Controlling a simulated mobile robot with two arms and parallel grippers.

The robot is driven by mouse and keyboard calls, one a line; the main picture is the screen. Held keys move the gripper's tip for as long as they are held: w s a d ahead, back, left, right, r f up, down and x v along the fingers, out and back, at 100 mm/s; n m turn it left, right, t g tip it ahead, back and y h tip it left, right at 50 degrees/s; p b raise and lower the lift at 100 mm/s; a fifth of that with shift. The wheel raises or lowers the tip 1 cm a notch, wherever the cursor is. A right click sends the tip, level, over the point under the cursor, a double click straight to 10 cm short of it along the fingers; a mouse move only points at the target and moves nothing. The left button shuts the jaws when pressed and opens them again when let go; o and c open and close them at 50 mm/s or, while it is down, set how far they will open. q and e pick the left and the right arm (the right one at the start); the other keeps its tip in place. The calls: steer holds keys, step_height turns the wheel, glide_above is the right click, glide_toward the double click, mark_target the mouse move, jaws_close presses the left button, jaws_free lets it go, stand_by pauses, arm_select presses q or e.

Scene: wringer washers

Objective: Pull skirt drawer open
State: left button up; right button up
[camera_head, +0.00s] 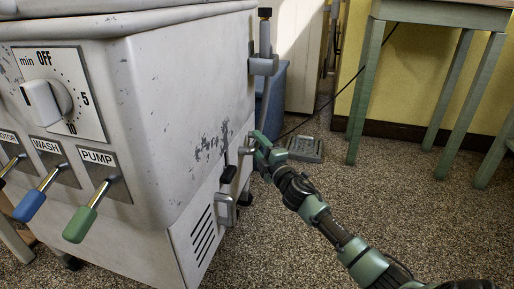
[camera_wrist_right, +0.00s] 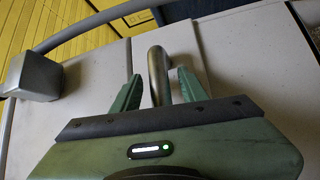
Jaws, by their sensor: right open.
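The white, chipped washer (camera_head: 190,110) fills the left of the head view. On its right side, low down, is a panel with a small grey bar handle (camera_head: 245,151), which I take to be the skirt drawer's. My right gripper (camera_head: 257,146) is at this handle. In the right wrist view, the open green fingers of my right gripper (camera_wrist_right: 158,90) stand on either side of the metal handle (camera_wrist_right: 158,68), with gaps visible on both sides. The drawer face (camera_wrist_right: 100,75) behind looks flat; I cannot tell whether it stands out. My left gripper is not in view.
A grey latch (camera_head: 225,208) and black knob (camera_head: 228,174) sit near the handle. A grey pedal-like object (camera_head: 305,148) lies on the floor behind. A green-legged table (camera_head: 361,95) stands at the back right. The speckled floor (camera_head: 420,205) right of the washer is mostly clear.

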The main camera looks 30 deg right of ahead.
steer(key=shift+w, duration=0.1)
jaws_close()
stand_by(1.4)
